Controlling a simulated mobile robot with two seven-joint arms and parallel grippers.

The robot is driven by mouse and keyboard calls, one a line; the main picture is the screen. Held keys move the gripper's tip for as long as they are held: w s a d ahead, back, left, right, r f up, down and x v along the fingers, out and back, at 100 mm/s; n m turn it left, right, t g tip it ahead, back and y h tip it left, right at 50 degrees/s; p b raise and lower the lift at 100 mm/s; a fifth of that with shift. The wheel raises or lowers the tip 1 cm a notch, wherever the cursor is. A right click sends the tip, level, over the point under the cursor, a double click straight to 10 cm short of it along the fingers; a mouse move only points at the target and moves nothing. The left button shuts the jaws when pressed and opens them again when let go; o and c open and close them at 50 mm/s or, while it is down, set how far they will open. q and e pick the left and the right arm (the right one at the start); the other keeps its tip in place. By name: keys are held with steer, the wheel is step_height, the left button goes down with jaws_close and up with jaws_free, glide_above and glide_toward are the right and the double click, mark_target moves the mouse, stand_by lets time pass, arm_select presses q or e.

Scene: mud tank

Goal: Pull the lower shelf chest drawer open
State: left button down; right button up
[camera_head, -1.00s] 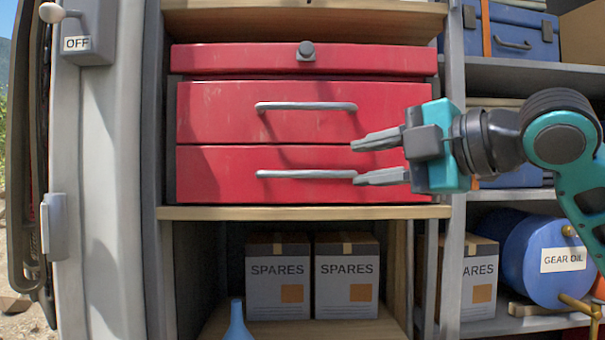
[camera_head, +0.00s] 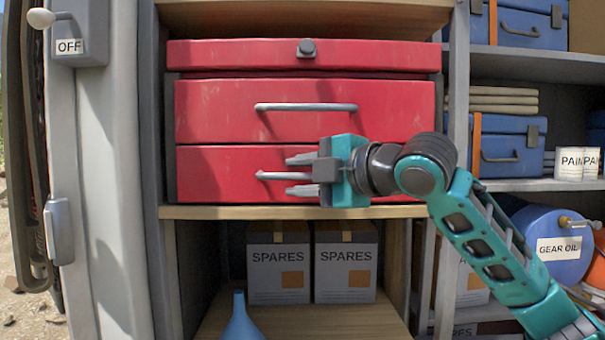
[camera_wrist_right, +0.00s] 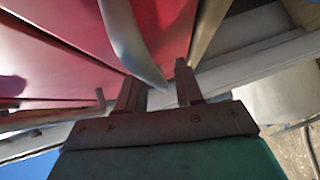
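The red chest stands on a wooden shelf, and its lower drawer (camera_head: 215,178) looks shut. The lower drawer's grey bar handle (camera_head: 270,175) is partly hidden behind my right gripper (camera_head: 298,174). The gripper is open, with one finger above the bar's level and one below, near the handle's middle. In the right wrist view the handle (camera_wrist_right: 138,45) runs down to the gap between the open fingertips (camera_wrist_right: 157,82). I see no clear contact between fingers and handle. My left gripper is not in view.
The upper drawer (camera_head: 215,110) with its own handle (camera_head: 305,107) is just above. The wooden shelf edge (camera_head: 230,212) runs close below. A grey upright post (camera_head: 457,90) stands to the right. SPARES boxes (camera_head: 278,270) and a blue funnel (camera_head: 240,322) are underneath.

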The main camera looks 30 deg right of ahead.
steer(key=shift+c, duration=0.3)
jaws_close()
stand_by(0.3)
